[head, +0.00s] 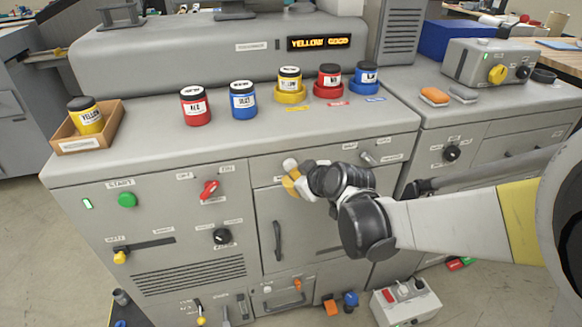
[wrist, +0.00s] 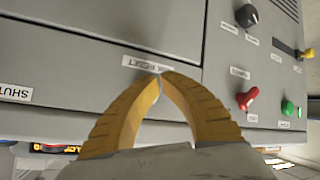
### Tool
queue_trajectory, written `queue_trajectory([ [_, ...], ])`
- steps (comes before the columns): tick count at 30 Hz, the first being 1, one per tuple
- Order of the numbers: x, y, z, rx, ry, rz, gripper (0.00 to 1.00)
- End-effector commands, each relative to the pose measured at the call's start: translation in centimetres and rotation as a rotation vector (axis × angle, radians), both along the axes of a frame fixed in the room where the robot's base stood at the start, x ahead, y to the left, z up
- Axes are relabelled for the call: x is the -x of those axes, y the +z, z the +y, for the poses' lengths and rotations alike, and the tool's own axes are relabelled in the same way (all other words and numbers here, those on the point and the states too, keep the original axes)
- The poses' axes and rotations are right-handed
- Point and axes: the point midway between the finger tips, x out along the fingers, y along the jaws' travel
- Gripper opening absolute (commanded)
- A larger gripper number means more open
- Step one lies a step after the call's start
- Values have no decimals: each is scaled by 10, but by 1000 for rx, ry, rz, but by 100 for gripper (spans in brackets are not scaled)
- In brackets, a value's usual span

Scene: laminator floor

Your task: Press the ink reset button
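My gripper (head: 288,183) is at the front of the grey machine, by the upper middle panel. In the wrist view its two yellow fingers (wrist: 161,73) meet at the tips with nothing visible between them. A white label (wrist: 146,66) that seems to end in "RESET" lies right at the fingertips. I see no ink reset button there; the fingers may hide it. I cannot tell whether the tips touch the panel. The display (head: 319,42) on the machine's top reads "YELLOW GOOD".
The front also has a green start button (head: 127,200), a red switch (head: 208,189), a black knob (head: 222,236) and a door handle (head: 278,240). Red, blue and yellow ink jars stand on top, one yellow jar (head: 85,116) in an open box. A grey box (head: 405,302) stands on the floor.

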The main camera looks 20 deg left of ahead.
Motion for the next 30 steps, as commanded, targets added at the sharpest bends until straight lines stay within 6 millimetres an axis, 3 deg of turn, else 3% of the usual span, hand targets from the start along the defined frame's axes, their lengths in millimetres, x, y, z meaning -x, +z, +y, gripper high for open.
queue_trajectory([
  [13, 5, 0, -3, 0, 0, 0, 0],
  [30, 44, 0, -27, 0, 0, 0, 0],
])
